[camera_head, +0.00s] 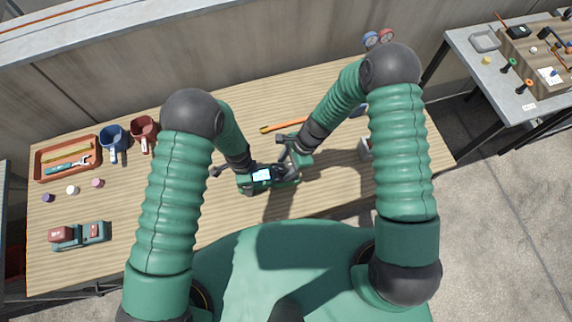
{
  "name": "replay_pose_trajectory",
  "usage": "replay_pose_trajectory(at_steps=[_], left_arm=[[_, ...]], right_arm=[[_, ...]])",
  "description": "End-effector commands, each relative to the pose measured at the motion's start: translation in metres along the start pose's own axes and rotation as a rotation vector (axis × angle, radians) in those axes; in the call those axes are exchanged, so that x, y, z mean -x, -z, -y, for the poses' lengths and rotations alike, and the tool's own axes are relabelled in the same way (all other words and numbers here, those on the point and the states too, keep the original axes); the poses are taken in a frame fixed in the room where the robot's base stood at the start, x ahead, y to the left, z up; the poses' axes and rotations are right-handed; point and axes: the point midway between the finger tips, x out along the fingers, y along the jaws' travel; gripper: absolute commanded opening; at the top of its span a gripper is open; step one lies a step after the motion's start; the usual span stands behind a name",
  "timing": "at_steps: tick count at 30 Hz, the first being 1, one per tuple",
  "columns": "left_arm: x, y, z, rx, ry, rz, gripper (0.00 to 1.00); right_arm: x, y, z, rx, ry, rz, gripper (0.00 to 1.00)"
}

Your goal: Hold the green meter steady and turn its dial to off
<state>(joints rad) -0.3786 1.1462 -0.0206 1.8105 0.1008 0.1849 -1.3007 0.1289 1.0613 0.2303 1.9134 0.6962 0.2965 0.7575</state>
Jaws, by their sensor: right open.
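The green meter (262,176), with a lit pale screen, lies on the wooden workbench (330,195) in front of me. My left gripper (243,180) is at the meter's left end. It is small and dark here, and I cannot tell whether it is shut on the meter. My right gripper (291,158) is open, over or beside the meter's right part. I cannot tell whether it touches the meter. The dial is not distinguishable.
Small caps and a red-and-green device (62,235) lie nearer. An orange-handled tool (284,125) lies behind the meter. A second table (497,82) is at right.

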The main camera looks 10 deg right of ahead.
Motion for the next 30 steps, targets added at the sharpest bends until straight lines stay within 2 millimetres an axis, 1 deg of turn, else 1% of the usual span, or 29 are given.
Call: replay_pose_trajectory(at_steps=[5, 6, 15, 18, 25, 30], left_arm=[[0.0004, -0.0001, 0.001, 0.002, 0.002, 0.0, 0.12], [0.0004, -0.0001, 0.001, 0.002, 0.002, 0.0, 0.12], [0.0004, 0.0, 0.0009, 0.002, 0.002, 0.0, 0.12], [0.0004, 0.0, 0.0008, 0.001, 0.002, 0.0, 0.12], [0.0004, 0.0, 0.0005, 0.001, 0.001, 0.0, 0.12], [0.0004, 0.0, 0.0002, 0.0, 0.001, 0.0, 0.12]], right_arm=[[-0.0002, -0.0002, 0.0001, 0.001, 0.0, 0.0, 0.52], [-0.0002, -0.0002, 0.0001, 0.001, 0.0, 0.0, 0.5], [0.0002, -0.0002, 0.0003, 0.001, 0.0, 0.0, 0.1], [0.0002, -0.0002, 0.0003, 0.002, 0.001, 0.0, 0.0], [0.0003, -0.0003, 0.0006, 0.009, -0.001, 0.0, 0.0], [0.0, -0.0012, 0.0013, 0.049, -0.017, 0.001, 0.0]])
